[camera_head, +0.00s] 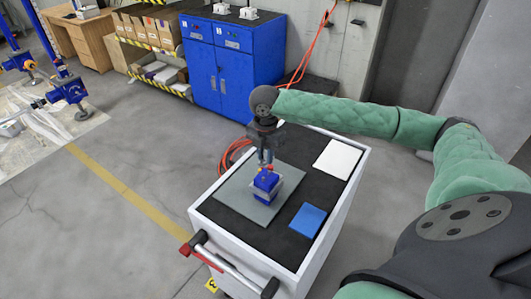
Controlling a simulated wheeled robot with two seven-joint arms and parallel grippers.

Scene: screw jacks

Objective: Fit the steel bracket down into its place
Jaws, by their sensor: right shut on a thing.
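A small blue block-like part (267,181) stands on a grey plate (232,190) on top of the cart. A grey metal piece, apparently the steel bracket (279,189), shows close against the blue part. My right gripper (266,165) points down right above the blue part, with small red-orange bits at its tips. It is shut, apparently on the bracket, but the fingers and the blue part hide most of the grip. I cannot tell whether the bracket is seated or held just above its place. My left gripper is not in view.
The white cart has a black top (285,240) with a white sheet (337,159) at the back right and a blue pad (307,220) at the front right. A handle with a red end (201,254) is at its front left. A blue cabinet (232,62) stands behind.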

